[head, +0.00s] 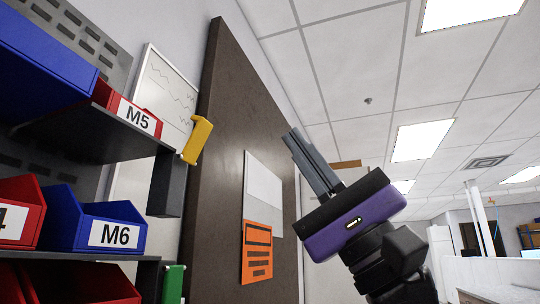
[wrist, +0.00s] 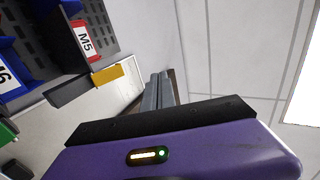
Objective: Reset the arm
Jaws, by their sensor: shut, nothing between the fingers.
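My gripper (head: 301,146) is raised in the head view, right of the brown door-like panel. Its purple and black body (head: 352,216) is tilted, with the grey fingers pointing up and to the left. The fingers are together with nothing between them. In the wrist view the gripper (wrist: 158,78) shows its fingers side by side above the purple body. No object is touching the fingers.
Shelves with a red M5 bin (head: 135,115), a blue M6 bin (head: 112,231) and other bins stand at the left. A brown panel (head: 222,130) carries an orange sign (head: 257,252). The space right of my arm looks open.

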